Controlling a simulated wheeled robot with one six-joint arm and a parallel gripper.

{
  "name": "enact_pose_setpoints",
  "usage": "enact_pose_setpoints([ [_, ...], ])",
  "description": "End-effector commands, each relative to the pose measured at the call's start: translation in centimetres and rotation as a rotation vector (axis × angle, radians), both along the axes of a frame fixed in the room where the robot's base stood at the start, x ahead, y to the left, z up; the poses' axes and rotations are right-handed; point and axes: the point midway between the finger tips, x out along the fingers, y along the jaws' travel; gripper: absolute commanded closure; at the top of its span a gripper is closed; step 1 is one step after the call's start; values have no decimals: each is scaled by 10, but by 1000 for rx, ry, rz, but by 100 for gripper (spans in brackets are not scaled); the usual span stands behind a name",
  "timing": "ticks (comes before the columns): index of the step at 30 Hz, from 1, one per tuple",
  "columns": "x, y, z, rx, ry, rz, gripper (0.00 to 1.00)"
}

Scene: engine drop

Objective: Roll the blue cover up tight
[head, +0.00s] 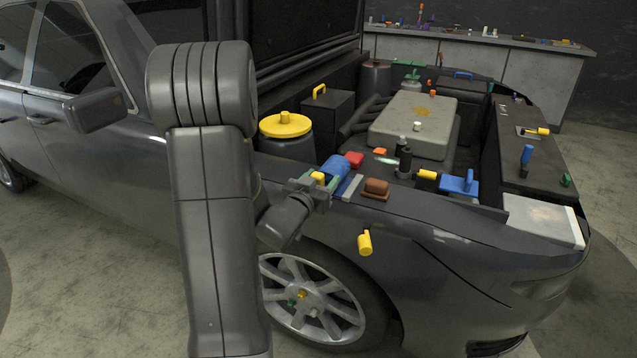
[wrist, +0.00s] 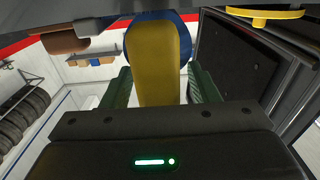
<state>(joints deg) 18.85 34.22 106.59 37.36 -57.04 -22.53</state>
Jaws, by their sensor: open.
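The blue cover (head: 337,170) lies as a rounded blue bundle on the car's near fender edge, at the engine bay's left front. A yellow piece (head: 318,178) sits at its near end. In the wrist view the yellow piece (wrist: 157,60) fills the middle, with the blue cover (wrist: 165,15) showing behind it. My gripper (head: 316,190) is at the near end of the cover. Its green fingers stand apart on either side of the yellow piece, also in the wrist view (wrist: 160,90). Whether they touch it I cannot tell. Much of the cover is hidden.
A brown block (head: 376,187) and a red block (head: 354,159) are close to the cover. A yellow-capped reservoir (head: 285,126) stands behind. A yellow piece (head: 365,243) is on the fender side. A blue tool (head: 460,184) lies further right. The floor beside the car is clear.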

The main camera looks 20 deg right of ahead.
Motion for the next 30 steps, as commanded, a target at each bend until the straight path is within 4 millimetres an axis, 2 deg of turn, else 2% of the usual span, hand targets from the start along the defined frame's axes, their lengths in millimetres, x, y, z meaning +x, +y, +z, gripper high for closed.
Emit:
enact_pose_setpoints([
  [3, 0, 0, 0, 0, 0, 0, 45],
  [4, 0, 0, 0, 0, 0, 0, 49],
  [9, 0, 0, 0, 0, 0, 0, 83],
  [11, 0, 0, 0, 0, 0, 0, 95],
  [12, 0, 0, 0, 0, 0, 0, 97],
  [27, -11, -8, 0, -1, 1, -2, 97],
  [28, -11, -8, 0, -1, 1, -2, 67],
  [30, -11, -8, 0, -1, 1, -2, 53],
])
